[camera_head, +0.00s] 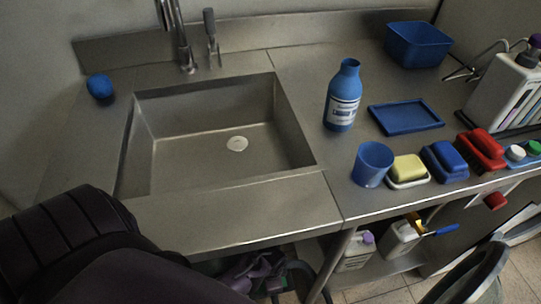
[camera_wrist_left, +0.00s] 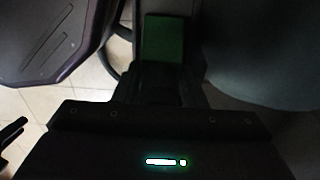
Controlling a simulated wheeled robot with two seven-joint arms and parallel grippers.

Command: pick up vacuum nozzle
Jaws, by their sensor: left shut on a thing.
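My left gripper (camera_wrist_left: 162,84) shows in the left wrist view, dark and in shadow, pointing down toward the tiled floor. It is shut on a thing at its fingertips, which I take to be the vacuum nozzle. A dark green block (camera_wrist_left: 162,38) shows right at the fingertips; its lower end is hidden by the gripper, and I cannot tell whether it is part of the nozzle. A black curved tube (camera_wrist_left: 117,52) runs just left of the fingers. The nozzle cannot be made out there.
A steel counter with a sink (camera_head: 215,145) fills the head view. A blue bottle (camera_head: 342,95), blue tray (camera_head: 405,117), blue cup (camera_head: 372,164), sponge (camera_head: 408,168) and blue basin (camera_head: 418,44) stand right of it. Jugs (camera_head: 357,250) sit on the shelf below.

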